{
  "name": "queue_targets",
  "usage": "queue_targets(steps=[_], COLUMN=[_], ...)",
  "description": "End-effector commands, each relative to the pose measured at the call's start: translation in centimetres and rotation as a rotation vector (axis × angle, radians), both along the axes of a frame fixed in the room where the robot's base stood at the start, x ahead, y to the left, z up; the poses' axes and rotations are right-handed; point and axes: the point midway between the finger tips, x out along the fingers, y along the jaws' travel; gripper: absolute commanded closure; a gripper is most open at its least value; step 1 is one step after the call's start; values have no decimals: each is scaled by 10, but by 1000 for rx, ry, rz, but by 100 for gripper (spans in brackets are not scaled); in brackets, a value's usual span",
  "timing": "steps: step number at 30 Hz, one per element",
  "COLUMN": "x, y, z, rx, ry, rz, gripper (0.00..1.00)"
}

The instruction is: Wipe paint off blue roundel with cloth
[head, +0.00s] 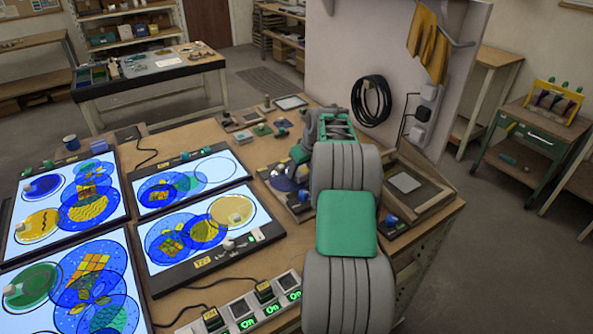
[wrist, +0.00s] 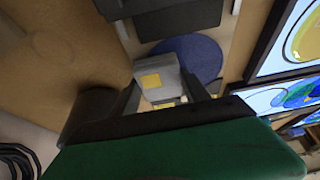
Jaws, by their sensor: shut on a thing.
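A dark blue roundel (wrist: 200,57) shows in the wrist view behind a pale grey block (wrist: 158,76) with a yellow patch. A yellow cloth (head: 428,45) hangs on the partition. Paint on the roundel cannot be made out.
Lit panels (head: 190,185) with coloured roundels fill the bench's left side. A wooden-framed tray (head: 428,205) with a pale grey square (head: 405,182) stands right of my arm. A switch strip (head: 240,311) lies along the front. A black cable coil (head: 371,103) hangs on the partition.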

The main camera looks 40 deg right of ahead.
Motion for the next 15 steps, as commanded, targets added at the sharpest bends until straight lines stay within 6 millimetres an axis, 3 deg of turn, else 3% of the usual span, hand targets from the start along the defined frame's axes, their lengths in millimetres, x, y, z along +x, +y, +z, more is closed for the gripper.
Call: queue_targets(steps=[15], x=[1], y=[37], z=[-4], rx=[0], ry=[0], rz=[0], gripper=[79])
